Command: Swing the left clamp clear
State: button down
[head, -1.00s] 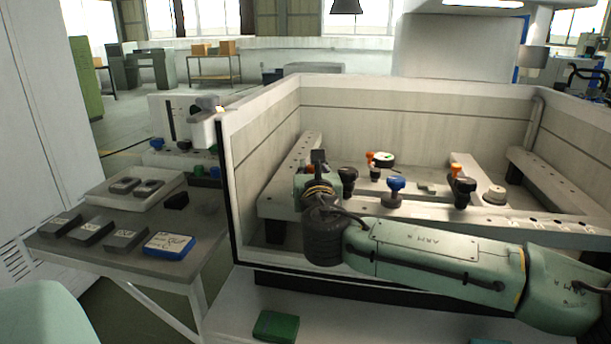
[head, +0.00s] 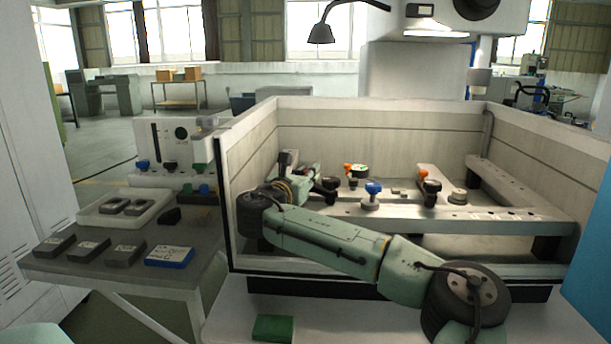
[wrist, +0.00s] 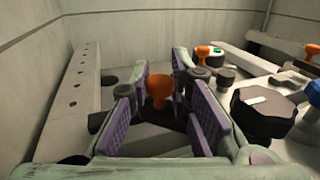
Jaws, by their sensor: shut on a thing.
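My gripper (head: 297,168) is inside the tank at its left, above the work rails. In the wrist view my gripper (wrist: 165,78) has purple pads on both sides of an upright orange handle (wrist: 159,88), which I take to be the left clamp's. It is shut on this handle. A dark part sits under the handle; the fingers hide much of the rest of the clamp. In the head view my gripper and wrist cover this handle. A black knob (head: 330,189) stands just right of the gripper, large in the wrist view (wrist: 262,110).
A second orange handle (wrist: 205,53) stands beside a white puck with a green mark. A blue knob (head: 373,188) and another orange-topped clamp (head: 429,185) stand further right. A holed rail (wrist: 75,95) and the tank wall lie close on the left. A side table (head: 110,268) holds several blocks.

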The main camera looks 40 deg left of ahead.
jog(key=shift+w+d+m+t+h+p, duration=0.1)
jog(key=shift+w+m+t+h+p, duration=0.1)
jog(key=shift+w+m+h, duration=0.4)
jog(key=shift+w+m+t+h+p, duration=0.15)
jog(key=shift+m+h, duration=0.25)
jog(key=shift+h, duration=0.8)
jog(key=c, duration=1.5)
grip_release()
jog(key=s, duration=0.4)
jog(key=s+d, duration=0.1)
jog(key=s, duration=0.6)
jog(key=shift+s+d, duration=0.35)
jog(key=shift+d, duration=0.05)
jog(key=shift+c, duration=0.4)
